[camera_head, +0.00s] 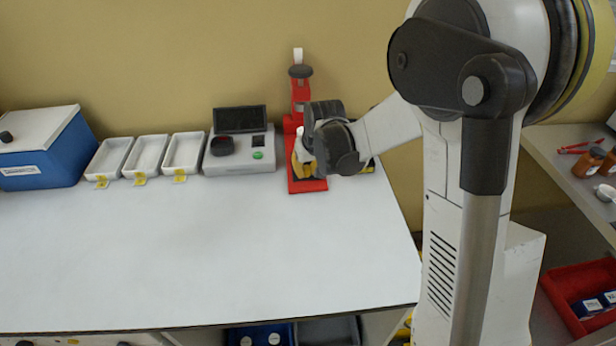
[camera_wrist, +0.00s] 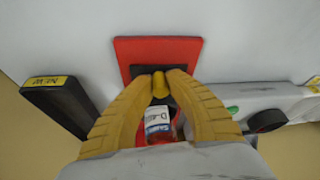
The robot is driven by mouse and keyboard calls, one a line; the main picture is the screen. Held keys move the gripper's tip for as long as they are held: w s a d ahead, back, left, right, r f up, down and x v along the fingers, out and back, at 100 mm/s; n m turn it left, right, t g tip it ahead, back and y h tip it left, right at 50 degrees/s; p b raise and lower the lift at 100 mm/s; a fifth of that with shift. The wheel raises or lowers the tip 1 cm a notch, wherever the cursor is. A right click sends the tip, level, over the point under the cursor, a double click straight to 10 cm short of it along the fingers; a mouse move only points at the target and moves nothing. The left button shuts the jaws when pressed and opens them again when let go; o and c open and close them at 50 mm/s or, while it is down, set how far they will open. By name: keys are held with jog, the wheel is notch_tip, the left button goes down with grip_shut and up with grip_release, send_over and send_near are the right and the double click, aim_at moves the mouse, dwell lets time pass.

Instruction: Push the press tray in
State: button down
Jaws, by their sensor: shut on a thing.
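The red press (camera_head: 299,90) stands at the back of the white bench in the head view, its red base (camera_wrist: 155,48) also showing in the wrist view. The dark press tray (camera_wrist: 141,71) lies on that base, partly hidden by my fingers. My gripper (camera_head: 299,158) is low at the front of the press, and its yellow fingers show in the wrist view (camera_wrist: 161,78). They are shut on a small yellow knob (camera_wrist: 160,88) at the tray. A small bottle with a white label (camera_wrist: 158,121) shows between the fingers, behind the knob; its lower part is hidden.
A grey instrument with a dark screen (camera_head: 240,119) stands close left of the press. Several white trays (camera_head: 147,155) and a blue box (camera_head: 45,155) stand farther left. A black labelled box (camera_wrist: 60,105) is close on the press's other side. The bench front is clear.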

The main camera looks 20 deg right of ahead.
jog(key=w, duration=0.2)
jog(key=w+d, duration=0.1)
jog(key=w, duration=0.5)
jog(key=shift+w+d, duration=0.25)
jog(key=shift+d, duration=0.05)
jog(key=c, duration=1.6)
grip_release()
jog(key=shift+r, duration=0.1)
jog(key=o, duration=0.3)
jog(key=shift+w, duration=0.2)
jog(key=shift+s, duration=0.1)
jog(key=v, duration=1.2)
